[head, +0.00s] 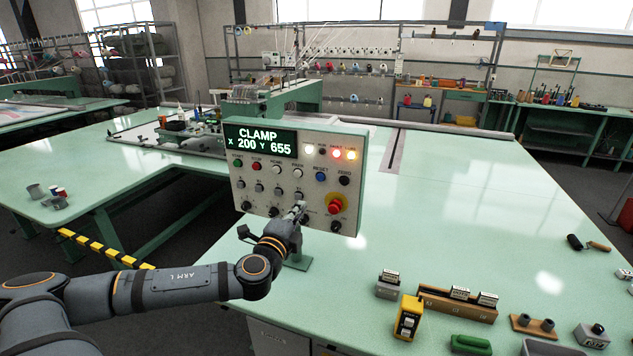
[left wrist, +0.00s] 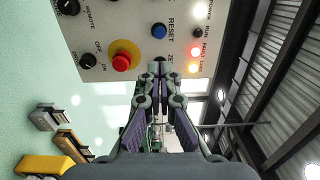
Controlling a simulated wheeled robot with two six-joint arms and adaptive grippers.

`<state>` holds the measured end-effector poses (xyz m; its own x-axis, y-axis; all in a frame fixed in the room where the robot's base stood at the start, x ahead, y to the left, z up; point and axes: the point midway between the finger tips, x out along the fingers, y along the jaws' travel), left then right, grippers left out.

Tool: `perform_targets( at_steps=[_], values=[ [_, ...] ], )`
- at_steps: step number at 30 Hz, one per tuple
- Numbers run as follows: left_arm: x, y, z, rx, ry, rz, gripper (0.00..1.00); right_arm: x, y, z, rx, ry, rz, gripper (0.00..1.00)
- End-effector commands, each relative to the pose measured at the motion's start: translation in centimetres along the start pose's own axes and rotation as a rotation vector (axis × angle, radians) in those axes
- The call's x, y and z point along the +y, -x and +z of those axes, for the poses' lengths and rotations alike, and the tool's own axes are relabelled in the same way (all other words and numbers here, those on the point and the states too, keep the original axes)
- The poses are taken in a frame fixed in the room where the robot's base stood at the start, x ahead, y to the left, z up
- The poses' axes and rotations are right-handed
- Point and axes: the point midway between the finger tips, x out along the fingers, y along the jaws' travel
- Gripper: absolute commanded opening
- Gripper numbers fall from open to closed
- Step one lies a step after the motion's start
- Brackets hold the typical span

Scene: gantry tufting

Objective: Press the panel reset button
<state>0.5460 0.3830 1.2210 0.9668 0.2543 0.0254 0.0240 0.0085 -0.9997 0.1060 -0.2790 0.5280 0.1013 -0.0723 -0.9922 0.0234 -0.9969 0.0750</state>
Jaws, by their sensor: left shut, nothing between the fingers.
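The control panel (head: 290,165) stands upright on a post on the green table, its display reading "CLAMP X 200 Y 655". The blue reset button (head: 321,176) is right of the panel's middle, above the red emergency knob (head: 335,204) on its yellow ring. In the left wrist view the blue reset button (left wrist: 158,31) sits beside the word RESET, just above the fingertips in the picture. My left gripper (head: 299,208) is shut and empty in front of the panel's lower part, below and left of the reset button. In the left wrist view its fingertips (left wrist: 159,68) hide part of the panel's edge.
Indicator lamps (head: 337,154) glow white, red and yellow at the panel's upper right. A yellow block (head: 408,318), a wooden holder (head: 455,305) and a black-headed roller (head: 588,243) lie on the table at right. The tabletop just right of the panel is clear.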

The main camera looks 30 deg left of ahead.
Motion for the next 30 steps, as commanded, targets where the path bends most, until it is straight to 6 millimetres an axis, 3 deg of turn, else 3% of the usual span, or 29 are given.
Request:
perform_targets(
  at_steps=[7, 13, 19, 30],
  values=[
    [0.3, -0.6, 0.2, -0.008, 0.004, 0.0, 0.0, 0.6, -0.8, 0.1, 0.0, 0.003, 0.008, 0.4],
    [0.4, -2.9, 0.1, -0.004, 0.014, -0.006, 0.0, 0.3, -3.1, 0.3, 0.0, 0.003, 0.007, 0.4],
    [0.0, -5.3, 0.0, -0.002, 0.017, -0.002, 0.0, -0.3, -2.6, 0.3, -0.001, -0.001, -0.002, 0.4],
    [-0.4, -12.0, 0.0, -0.002, 0.01, 0.003, 0.0, -0.3, 0.8, 0.0, -0.001, -0.002, -0.005, 0.4]
  ],
)
